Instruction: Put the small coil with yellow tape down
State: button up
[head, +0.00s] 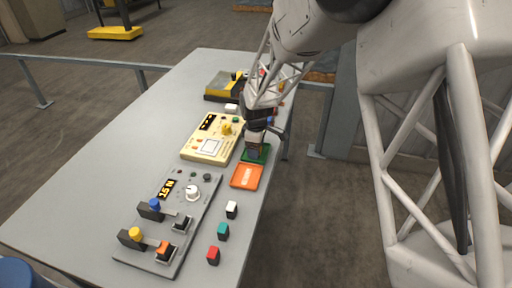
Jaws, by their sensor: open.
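My gripper (256,142) points down over the green tray (265,156) near the right edge of the table. Its jaws are open, low around a small dark, brownish object (254,151) that seems to sit on the tray. The object is mostly hidden by the fingers, and I cannot make out yellow tape on it, so I cannot tell if it is the small coil.
A cream instrument (206,148) with a yellow knob stands left of my gripper. A grey panel (180,222) with switches lies nearer. White (232,209), teal (223,231) and red (213,256) blocks stand along the right edge. A yellow-black device (222,88) stands farther back. The table's left side is clear.

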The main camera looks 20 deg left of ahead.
notch_tip(320, 180, up, 12)
dwell(0.7)
jog(key=shift+r, duration=0.1)
dwell(0.7)
jog(key=s+d+r+m+t, duration=0.1)
jog(key=s+d+r+m, duration=0.45)
jog(key=d, duration=0.65)
jog(key=s+d+r+m, duration=0.3)
jog(key=s+d+r, duration=0.45)
jog(key=d, duration=0.45)
jog(key=s+d+m, duration=0.5)
jog(key=s+d, duration=0.2)
jog(key=s, duration=0.4)
jog(key=s+d+m+t, duration=0.1)
jog(key=s+d+m, duration=0.3)
jog(key=s+d, duration=0.3)
jog(key=shift+s+f+m+t, duration=0.3)
jog(key=shift+s+f+m, duration=0.05)
jog(key=shift+s, duration=1.9)
